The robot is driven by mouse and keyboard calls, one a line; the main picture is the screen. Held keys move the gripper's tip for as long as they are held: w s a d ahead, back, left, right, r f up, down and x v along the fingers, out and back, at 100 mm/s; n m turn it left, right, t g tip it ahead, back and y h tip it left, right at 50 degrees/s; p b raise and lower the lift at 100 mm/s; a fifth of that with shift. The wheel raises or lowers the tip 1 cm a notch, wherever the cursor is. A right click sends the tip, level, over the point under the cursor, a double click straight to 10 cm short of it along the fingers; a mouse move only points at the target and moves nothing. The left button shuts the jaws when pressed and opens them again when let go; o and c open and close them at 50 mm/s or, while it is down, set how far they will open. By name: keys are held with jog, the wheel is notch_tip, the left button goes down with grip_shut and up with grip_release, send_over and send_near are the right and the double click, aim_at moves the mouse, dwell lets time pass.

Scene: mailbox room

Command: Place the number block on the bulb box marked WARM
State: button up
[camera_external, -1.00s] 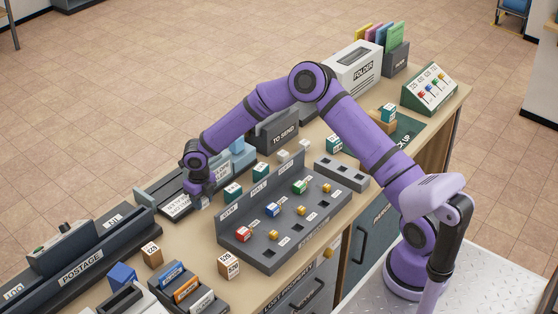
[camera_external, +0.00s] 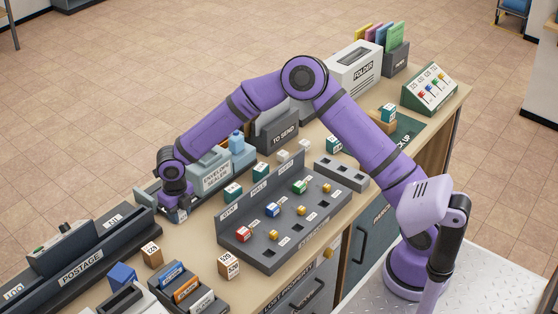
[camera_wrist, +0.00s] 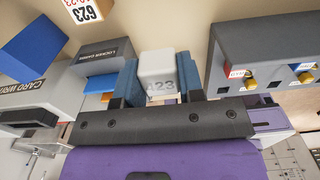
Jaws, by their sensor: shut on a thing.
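A pale block (camera_wrist: 157,72) with a faint grey number ending in 23 sits between the two blue fingers of my gripper (camera_wrist: 158,82) in the wrist view. The gripper is shut on it. In the external view my gripper (camera_external: 177,212) points down at the left part of the desk, in front of the grey envelope sealer (camera_external: 214,176). The held block is too small there to read. I cannot read WARM on any box in either view.
Teal-and-white boxes (camera_external: 232,192) stand behind the rack. The postage unit (camera_external: 80,268) is at far left. Bare desk lies between the gripper and the rack.

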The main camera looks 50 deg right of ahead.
jog(key=s+a+r, duration=0.3)
jog(key=s+a, duration=1)
jog(key=a, duration=0.3)
send_over(109, 280)
jog(key=shift+f, duration=2.25)
jog(key=shift+f, duration=0.15)
jog(key=o, duration=0.9)
